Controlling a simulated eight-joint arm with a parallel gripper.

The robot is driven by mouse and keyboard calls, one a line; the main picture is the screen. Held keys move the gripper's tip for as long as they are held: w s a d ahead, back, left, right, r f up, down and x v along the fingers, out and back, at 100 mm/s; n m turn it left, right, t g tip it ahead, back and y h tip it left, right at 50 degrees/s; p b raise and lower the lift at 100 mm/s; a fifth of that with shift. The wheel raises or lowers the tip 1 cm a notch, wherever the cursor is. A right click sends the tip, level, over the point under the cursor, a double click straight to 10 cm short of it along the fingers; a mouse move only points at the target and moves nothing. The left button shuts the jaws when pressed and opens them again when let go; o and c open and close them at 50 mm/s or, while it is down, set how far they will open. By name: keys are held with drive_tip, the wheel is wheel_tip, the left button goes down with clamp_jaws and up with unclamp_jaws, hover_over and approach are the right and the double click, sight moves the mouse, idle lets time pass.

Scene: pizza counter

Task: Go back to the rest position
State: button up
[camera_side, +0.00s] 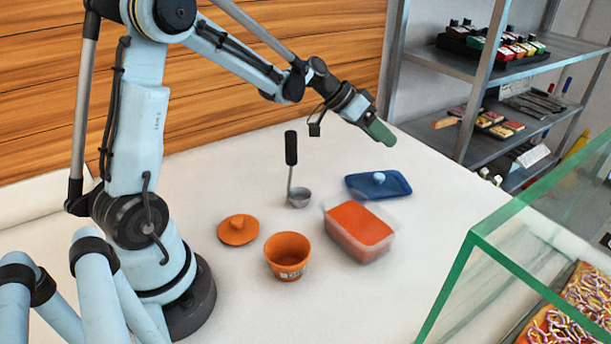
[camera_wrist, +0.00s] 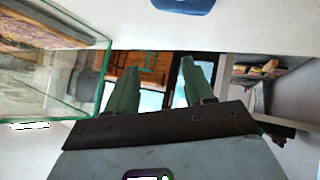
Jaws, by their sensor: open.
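My gripper (camera_side: 381,132) is raised above the back of the white counter, empty and pointing down to the right. In the wrist view its two green fingers (camera_wrist: 158,88) stand apart with nothing between them. Below it on the counter stand a ladle (camera_side: 291,170) with a black handle, a blue lid (camera_side: 365,186) with a light knob, and a clear tub of red sauce (camera_side: 345,246). The blue lid also shows at the top edge of the wrist view (camera_wrist: 183,5).
An orange pot (camera_side: 287,268) stands open, with its orange lid (camera_side: 238,231) lying beside it. A green-edged glass case (camera_side: 475,240) with pizza is at the right. Metal shelves (camera_side: 462,72) with bottles and boxes stand behind. The counter's front middle is clear.

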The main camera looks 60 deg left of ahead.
drive_tip(key=s+d+r+n+t+y, duration=0.4)
drive_tip(key=d+r+n, duration=0.3)
drive_tip(key=d+r, duration=0.4)
drive_tip(key=s+a+f+m+g+y, duration=0.1)
drive_tip(key=s+f, duration=0.3)
drive_tip(key=s, duration=0.4)
drive_tip(key=s+a+f+m+g+y, duration=0.1)
drive_tip(key=s+a+f+m+g, duration=0.2)
drive_tip(key=s, duration=0.5)
wheel_tip(320, 180, down, 2)
drive_tip(key=shift+s+a+f+m+g, duration=0.2)
drive_tip(key=shift+s+a+m+g, duration=0.15)
drive_tip(key=shift+a, duration=0.25)
